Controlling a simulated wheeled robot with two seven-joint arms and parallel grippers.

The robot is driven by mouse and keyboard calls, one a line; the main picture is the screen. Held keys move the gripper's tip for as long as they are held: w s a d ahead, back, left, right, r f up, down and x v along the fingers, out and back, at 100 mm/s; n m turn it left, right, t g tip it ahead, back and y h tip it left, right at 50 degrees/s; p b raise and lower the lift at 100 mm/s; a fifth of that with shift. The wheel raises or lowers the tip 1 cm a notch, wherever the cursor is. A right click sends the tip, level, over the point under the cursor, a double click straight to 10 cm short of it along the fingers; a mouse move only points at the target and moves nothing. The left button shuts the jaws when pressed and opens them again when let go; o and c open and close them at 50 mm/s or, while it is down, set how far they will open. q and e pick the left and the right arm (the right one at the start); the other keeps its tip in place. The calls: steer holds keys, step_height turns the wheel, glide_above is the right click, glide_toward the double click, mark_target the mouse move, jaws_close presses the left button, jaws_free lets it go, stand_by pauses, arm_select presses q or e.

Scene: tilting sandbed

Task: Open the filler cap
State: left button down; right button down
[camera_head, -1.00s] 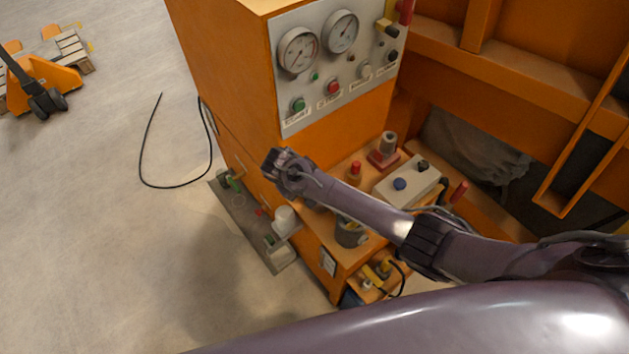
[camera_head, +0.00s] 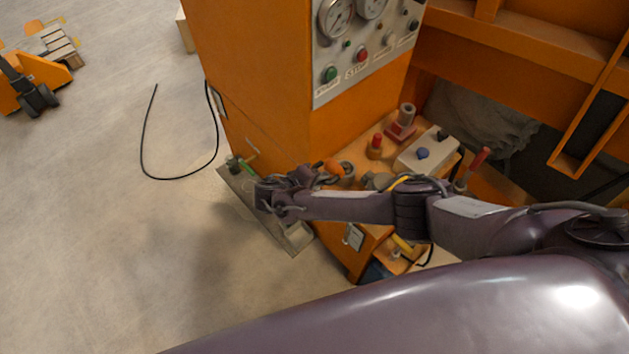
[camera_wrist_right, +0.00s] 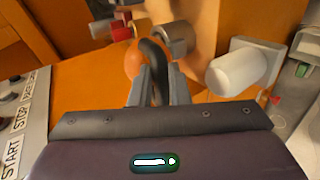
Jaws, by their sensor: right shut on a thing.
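My right gripper (camera_head: 268,196) is low beside the orange machine, with its arm coming in from the right. In the right wrist view its fingers (camera_wrist_right: 157,88) are closed on a dark curved piece (camera_wrist_right: 154,58). This piece bends up toward a grey metal cylinder (camera_wrist_right: 177,38), and a rounded orange part (camera_wrist_right: 134,62) is just left of it. I cannot tell which part is the filler cap; the gripper and arm hide much of this spot in the head view. An orange part (camera_head: 334,168) shows just behind the arm there. My left gripper is not in view.
A white cylinder on a plate (camera_wrist_right: 237,73) sticks out right of the fingers. A gauge and button panel (camera_head: 362,50) rises above. A red knob (camera_head: 375,146) and a grey box (camera_head: 427,151) stand on the ledge. A black cable (camera_head: 180,178) lies on open floor.

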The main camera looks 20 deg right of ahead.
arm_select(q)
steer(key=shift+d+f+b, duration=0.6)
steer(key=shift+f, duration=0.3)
arm_select(e)
steer(key=shift+s+a+f+t+h, duration=0.1)
steer(key=shift+s+f+t+h, duration=0.05)
steer(key=shift+s+f+h, duration=0.2)
steer(key=shift+s+a+f+t+h, duration=0.15)
steer(key=shift+f+h, duration=0.1)
steer(key=shift+f, duration=0.2)
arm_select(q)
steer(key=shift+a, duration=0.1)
arm_select(e)
steer(key=c, duration=1.6)
jaws_free()
steer(key=shift+w+f, duration=0.1)
steer(key=shift+c, duration=0.2)
steer(key=shift+o, duration=1.4)
steer(key=shift+w+f, duration=0.1)
steer(key=shift+w, duration=0.1)
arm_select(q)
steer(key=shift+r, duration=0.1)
